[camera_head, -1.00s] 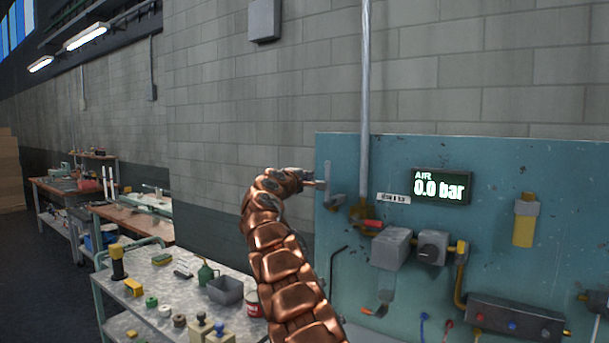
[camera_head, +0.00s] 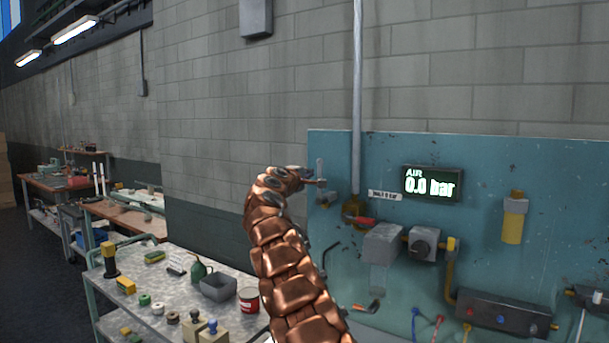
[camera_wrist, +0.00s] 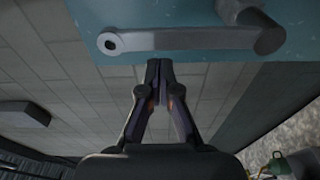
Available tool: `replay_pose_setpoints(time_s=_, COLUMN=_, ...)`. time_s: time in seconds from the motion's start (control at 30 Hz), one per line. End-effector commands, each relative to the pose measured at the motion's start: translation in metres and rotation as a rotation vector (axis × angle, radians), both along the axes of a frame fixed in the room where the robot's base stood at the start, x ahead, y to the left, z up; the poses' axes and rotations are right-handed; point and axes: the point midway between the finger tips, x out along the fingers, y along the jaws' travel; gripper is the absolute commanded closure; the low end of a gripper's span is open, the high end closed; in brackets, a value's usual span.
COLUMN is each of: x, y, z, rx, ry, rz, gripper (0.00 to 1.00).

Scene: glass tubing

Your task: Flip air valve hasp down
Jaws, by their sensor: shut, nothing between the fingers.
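The grey hasp lever (camera_head: 320,170) stands upright at the left edge of the teal panel. In the wrist view the hasp (camera_wrist: 185,40) lies across the top, its holed end at left and its pivot at right. My gripper (camera_head: 318,182) reaches the hasp from the left in the head view, its fingers small and partly hard to see. In the wrist view my gripper (camera_wrist: 159,65) is shut and empty, its tips just below the hasp arm near the holed end. I cannot tell whether they touch. A brass valve with a red handle (camera_head: 366,220) sits right of the hasp.
The teal panel (camera_head: 560,180) carries an AIR display (camera_head: 432,183) reading 0.0 bar, grey regulator boxes (camera_head: 383,244) and a yellow cylinder (camera_head: 514,220). A vertical pipe (camera_head: 357,90) runs up the wall. A cluttered metal bench (camera_head: 170,290) stands at lower left.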

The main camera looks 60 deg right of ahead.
Motion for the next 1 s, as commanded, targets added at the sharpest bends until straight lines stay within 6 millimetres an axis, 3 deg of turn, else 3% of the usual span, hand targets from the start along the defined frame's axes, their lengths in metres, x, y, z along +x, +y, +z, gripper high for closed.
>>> replay_pose_setpoints(time_s=0.4, x=-0.015, y=0.002, z=0.0, rx=0.001, ry=0.002, rz=-0.002, gripper=1.0)
replay_pose_setpoints(time_s=1.0, x=-0.016, y=0.004, z=-0.002, rx=0.001, ry=-0.004, rz=0.002, gripper=1.0)
